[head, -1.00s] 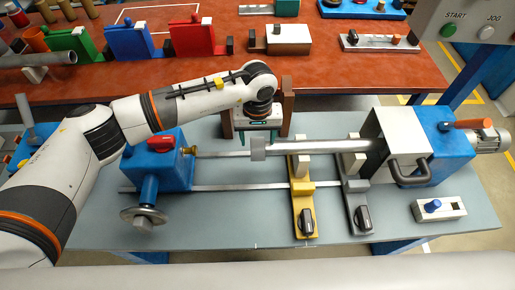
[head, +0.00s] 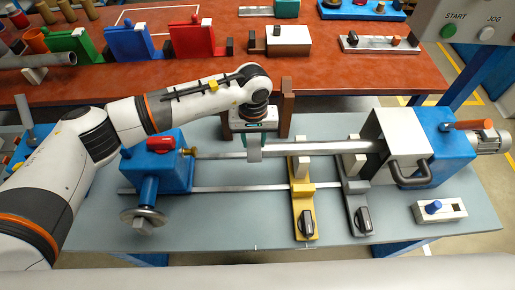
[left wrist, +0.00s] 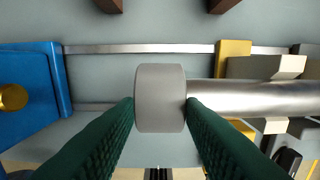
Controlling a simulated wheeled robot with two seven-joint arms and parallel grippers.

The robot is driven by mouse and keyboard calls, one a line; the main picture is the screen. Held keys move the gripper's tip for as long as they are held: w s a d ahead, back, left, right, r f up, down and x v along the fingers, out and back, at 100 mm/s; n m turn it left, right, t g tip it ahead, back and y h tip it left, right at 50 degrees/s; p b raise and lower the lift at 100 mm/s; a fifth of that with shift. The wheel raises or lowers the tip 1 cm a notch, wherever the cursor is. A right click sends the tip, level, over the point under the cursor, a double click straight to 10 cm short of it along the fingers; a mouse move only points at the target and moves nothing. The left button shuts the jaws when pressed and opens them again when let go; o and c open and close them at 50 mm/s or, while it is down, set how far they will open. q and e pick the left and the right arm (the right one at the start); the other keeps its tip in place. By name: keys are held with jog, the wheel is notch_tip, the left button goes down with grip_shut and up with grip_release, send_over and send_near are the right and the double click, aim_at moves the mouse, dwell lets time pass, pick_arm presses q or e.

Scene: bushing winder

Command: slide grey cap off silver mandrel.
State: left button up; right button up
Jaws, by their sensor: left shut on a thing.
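The grey cap (head: 255,153) is a short, wide cylinder on the left end of the silver mandrel (head: 330,147), in the head view. In the left wrist view the cap (left wrist: 160,98) fills the middle, and the mandrel (left wrist: 250,97) runs from it to the right. I see no gap between cap and mandrel. My left gripper (left wrist: 161,108) is shut on the cap, with one dark green finger on each side. In the head view the left gripper (head: 254,138) comes down from above and behind, hiding part of the cap. My right gripper is not in view.
The blue tailstock (head: 170,165) with a handwheel stands left of the cap. A yellow support (head: 303,205) and a grey support (head: 356,195) stand under the mandrel. The white and blue drive housing (head: 398,140) is at right. Brown posts (head: 286,110) stand behind the gripper.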

pick_arm(q)
jog(key=shift+a+b, duration=0.3)
jog(key=shift+a, duration=1.3)
jog(key=shift+r, duration=0.15)
notch_tip(320, 180, up, 8)
jog(key=p, duration=0.2)
dwell(0.4)
